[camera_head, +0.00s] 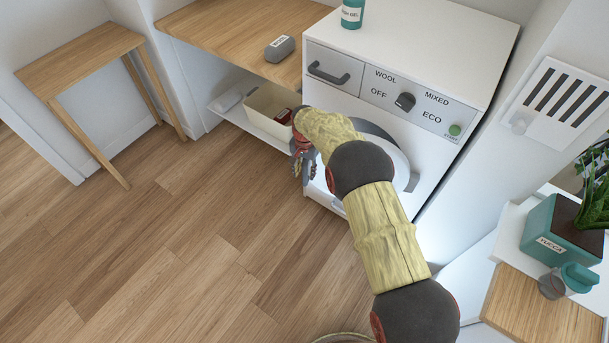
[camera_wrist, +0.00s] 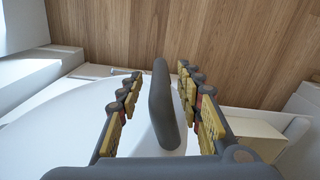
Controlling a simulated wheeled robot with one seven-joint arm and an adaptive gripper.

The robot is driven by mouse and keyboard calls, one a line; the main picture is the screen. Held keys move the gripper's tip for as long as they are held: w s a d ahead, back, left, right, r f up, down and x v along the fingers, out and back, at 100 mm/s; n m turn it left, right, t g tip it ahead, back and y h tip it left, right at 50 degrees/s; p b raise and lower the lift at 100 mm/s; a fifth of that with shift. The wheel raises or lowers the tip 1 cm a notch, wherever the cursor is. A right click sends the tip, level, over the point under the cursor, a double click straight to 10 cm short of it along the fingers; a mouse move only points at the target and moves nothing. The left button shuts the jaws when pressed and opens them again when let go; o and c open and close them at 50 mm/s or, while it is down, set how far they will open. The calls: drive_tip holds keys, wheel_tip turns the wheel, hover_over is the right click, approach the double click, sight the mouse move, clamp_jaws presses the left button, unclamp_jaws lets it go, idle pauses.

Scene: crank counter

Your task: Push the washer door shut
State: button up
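The white washer (camera_head: 430,40) stands at the upper middle of the head view. Its round door (camera_head: 396,160) is largely behind my arm, so I cannot tell how far open it is. My gripper (camera_head: 303,174) is at the left side of the washer front, pointing down. In the wrist view, a dark grey upright handle (camera_wrist: 160,105) stands between the two fingers of my gripper (camera_wrist: 159,75), beside a white curved surface (camera_wrist: 60,130) that looks like the door. The fingers are apart, with a clear gap on the handle's left and the right finger close to it.
Left of the washer is a wooden counter (camera_head: 215,30) with a grey block (camera_head: 280,49). A cream bin (camera_head: 262,101) sits on the low shelf beneath. A wooden side table (camera_head: 80,60) stands further left. A potted plant (camera_head: 560,235) is at right. The wooden floor (camera_head: 170,240) is clear.

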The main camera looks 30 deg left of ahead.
sight(305, 162)
wheel_tip(305, 162, up, 9)
drive_tip(key=shift+f, duration=0.1)
idle(0.7)
